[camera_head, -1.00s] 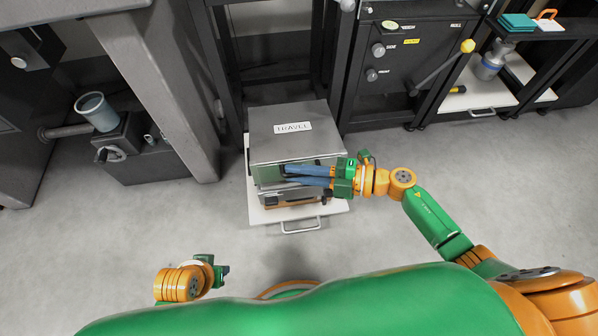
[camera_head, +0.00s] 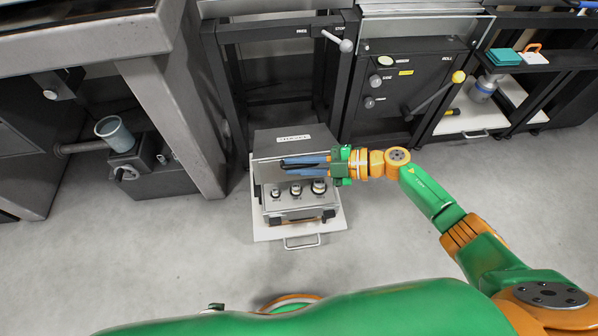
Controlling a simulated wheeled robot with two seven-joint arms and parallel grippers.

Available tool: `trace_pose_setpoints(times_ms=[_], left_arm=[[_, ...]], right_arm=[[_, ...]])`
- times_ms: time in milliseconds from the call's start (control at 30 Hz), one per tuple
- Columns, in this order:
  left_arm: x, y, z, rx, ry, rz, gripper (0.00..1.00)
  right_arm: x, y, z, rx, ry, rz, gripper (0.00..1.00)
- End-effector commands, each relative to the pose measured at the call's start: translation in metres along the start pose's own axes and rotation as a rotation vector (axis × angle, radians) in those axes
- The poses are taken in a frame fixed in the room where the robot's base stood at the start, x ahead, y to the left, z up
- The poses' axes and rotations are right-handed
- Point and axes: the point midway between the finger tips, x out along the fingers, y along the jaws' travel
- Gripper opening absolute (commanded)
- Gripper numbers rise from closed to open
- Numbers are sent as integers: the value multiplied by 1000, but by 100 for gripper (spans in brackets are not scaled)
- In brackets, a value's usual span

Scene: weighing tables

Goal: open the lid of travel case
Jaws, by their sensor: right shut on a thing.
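The grey metal travel case (camera_head: 300,213) stands on a low white platform (camera_head: 266,232). Its lid (camera_head: 280,141), with a white label on top, is tilted up at the back. The front is open, and several round weights with dark tops show in the grey interior. My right gripper (camera_head: 286,162) reaches in from the right, its blue fingers shut on the front part of the lid; the exact grip is partly hidden by the fingers. Only a small green piece of my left gripper (camera_head: 215,307) shows at the bottom, over my body's edge.
A dark frame stands behind the case, with a lever panel (camera_head: 402,85) to its right. A grey table leg (camera_head: 180,125) and a bench with a cup (camera_head: 114,133) are at left. The floor in front is clear.

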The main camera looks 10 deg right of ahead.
Motion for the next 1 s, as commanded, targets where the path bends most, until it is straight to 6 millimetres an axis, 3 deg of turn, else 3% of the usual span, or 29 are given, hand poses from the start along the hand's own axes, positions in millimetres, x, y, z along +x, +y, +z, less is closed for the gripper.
trace_pose_setpoints(times_ms=[233, 733, 767, 867, 1000], left_arm=[[-2, -4, 6, 1, -1, -6, 27], [-2, -5, 7, 0, -2, -8, 27], [-2, -5, 7, 0, -2, -8, 27], [-2, -5, 7, 0, -2, -8, 27], [-2, -5, 6, 0, -1, -8, 27]], right_arm=[[0, 18, 0, 61, -1, -27, 0], [1, 21, 1, 78, 1, -34, 0], [1, 21, 1, 78, 1, -34, 18], [1, 21, 1, 78, 2, -34, 45], [1, 21, 1, 78, 2, -33, 45]])
